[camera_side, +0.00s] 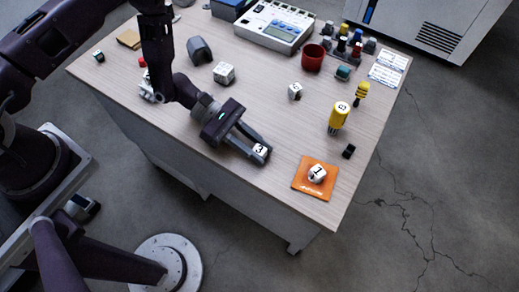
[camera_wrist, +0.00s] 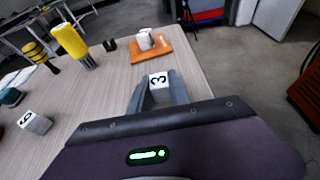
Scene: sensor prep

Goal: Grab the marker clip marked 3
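The marker clip marked 3 (camera_side: 261,150) is a small white block with a black numeral, near the table's front edge in the side view. It also shows in the wrist view (camera_wrist: 158,80), upright in the picture, with its numeral turned sideways. My gripper (camera_side: 259,152) points down and right at it, with one finger on each side. In the wrist view the two grey fingertips (camera_wrist: 158,88) sit flush against the block, with no gap that I can make out. Its lower part is hidden between the fingers. I cannot tell whether it touches the table.
An orange pad (camera_side: 303,188) bearing a white piece marked 1 (camera_side: 317,173) lies to the right. A yellow cylinder (camera_side: 339,116) and a small black block (camera_side: 349,151) stand beyond it. White blocks (camera_side: 224,73) (camera_side: 294,91) stand farther back. The table edge is close.

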